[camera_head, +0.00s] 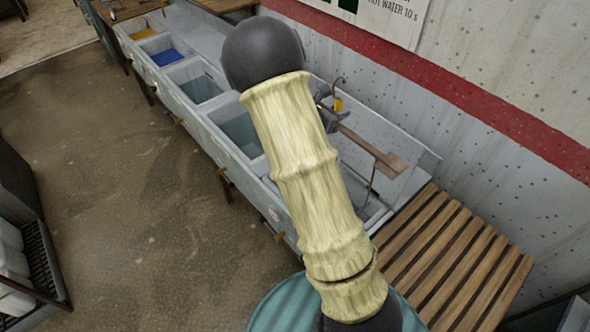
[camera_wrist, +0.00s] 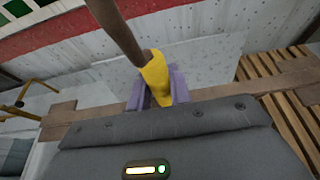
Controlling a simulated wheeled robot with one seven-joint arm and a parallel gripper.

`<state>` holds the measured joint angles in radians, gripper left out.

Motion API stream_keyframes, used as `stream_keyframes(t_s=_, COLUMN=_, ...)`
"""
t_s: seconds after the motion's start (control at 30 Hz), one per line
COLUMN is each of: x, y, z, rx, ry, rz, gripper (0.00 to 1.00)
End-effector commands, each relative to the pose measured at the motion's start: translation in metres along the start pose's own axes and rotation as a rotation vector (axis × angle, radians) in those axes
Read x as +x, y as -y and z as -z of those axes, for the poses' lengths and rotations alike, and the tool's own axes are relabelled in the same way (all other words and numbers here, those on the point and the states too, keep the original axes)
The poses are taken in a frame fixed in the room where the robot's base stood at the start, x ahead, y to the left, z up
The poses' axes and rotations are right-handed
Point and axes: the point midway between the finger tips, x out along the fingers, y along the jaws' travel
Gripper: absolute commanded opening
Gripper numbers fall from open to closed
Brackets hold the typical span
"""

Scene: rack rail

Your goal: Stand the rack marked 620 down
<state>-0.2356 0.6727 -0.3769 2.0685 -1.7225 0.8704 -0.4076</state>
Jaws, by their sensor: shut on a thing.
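My gripper (camera_wrist: 160,88) has purple-grey fingers shut on a yellow sleeve (camera_wrist: 156,78) around a brown hooked rod (camera_wrist: 118,32). The rod appears to be the handle of a rack. The rack's body is largely hidden, and no mark 620 can be read. A thin bent wire (camera_head: 371,187) shows lower down; I cannot tell whether it belongs to the rack.
A row of grey basins (camera_head: 235,128) runs along the wall, one with blue liquid (camera_head: 166,57). A wooden bar (camera_head: 375,150) crosses near my gripper, also in the wrist view (camera_wrist: 60,120). A slatted wooden board (camera_head: 455,255) lies at right. My arm hides the middle.

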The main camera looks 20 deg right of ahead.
Motion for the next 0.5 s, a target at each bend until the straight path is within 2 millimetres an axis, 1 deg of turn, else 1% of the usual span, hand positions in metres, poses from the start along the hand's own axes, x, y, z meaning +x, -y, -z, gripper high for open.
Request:
stream_keyframes(t_s=0.03, x=-0.002, y=0.000, z=-0.007, rx=0.002, ry=0.003, rz=0.000, gripper=0.00)
stream_keyframes(t_s=0.5, x=-0.012, y=0.000, z=-0.034, rx=0.003, ry=0.003, rz=0.000, gripper=0.00)
